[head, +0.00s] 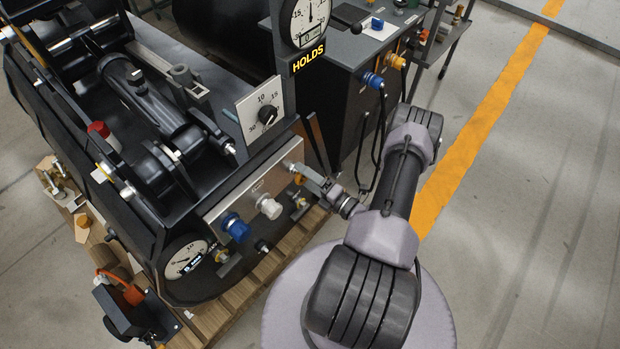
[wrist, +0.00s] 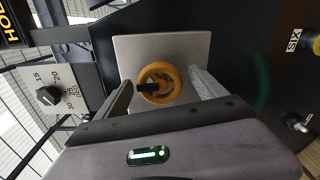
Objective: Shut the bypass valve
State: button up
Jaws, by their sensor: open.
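A round orange wheel (wrist: 159,83) with a dark bar across its left side sits on a bare metal plate (wrist: 190,47) in the wrist view. I take it for the bypass valve, but I see no readable label on it. My gripper (wrist: 162,90) is open, with one finger on each side of the wheel. I cannot tell whether either finger touches it. In the head view my gripper (head: 312,177) is at the right end of the metal panel (head: 222,209), and the wheel is small and partly hidden there.
Blue (head: 235,227) and white (head: 269,207) couplers stick out of the panel left of my gripper. A numbered dial (head: 267,114) is above, and a gauge (head: 188,258) is at lower left. A dark cabinet (head: 345,88) with hanging hoses stands behind. Open floor (head: 520,200) lies to the right.

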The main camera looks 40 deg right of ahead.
jog(key=s+d+p, duration=0.1)
jog(key=s+p, duration=0.2)
jog(key=s, duration=1.4)
jog(key=shift+s+d+p, duration=0.15)
jog(key=shift+p, duration=0.15)
jog(key=w+a+r+n+g+y, duration=0.3)
jog(key=w+r+n+g, duration=0.15)
jog(key=r+n, duration=0.35)
jog(key=w+a+r+n+g+y, duration=0.3)
jog(key=a+r+n+g, duration=0.15)
jog(key=r+n, duration=0.4)
jog(key=w+a+r+n+g+y, duration=0.25)
jog(key=w+r+n+g, duration=0.2)
jog(key=r+n, duration=0.3)
jog(key=s+a+r+n+h, duration=0.3)
jog(key=a+r+n+h, duration=0.1)
jog(key=a+r+n, duration=0.5)
jog(key=s+a+r+n+t+h, duration=0.1)
jog(key=s+a+r+n+h, duration=0.2)
jog(key=a+r+n, duration=0.5)
jog(key=a+n, duration=0.2)
jog(key=n, duration=0.3)
jog(key=shift+s+r+n+h, duration=0.15)
jog(key=shift+r+n+h, duration=0.2)
jog(key=shift+r+n, duration=0.05)
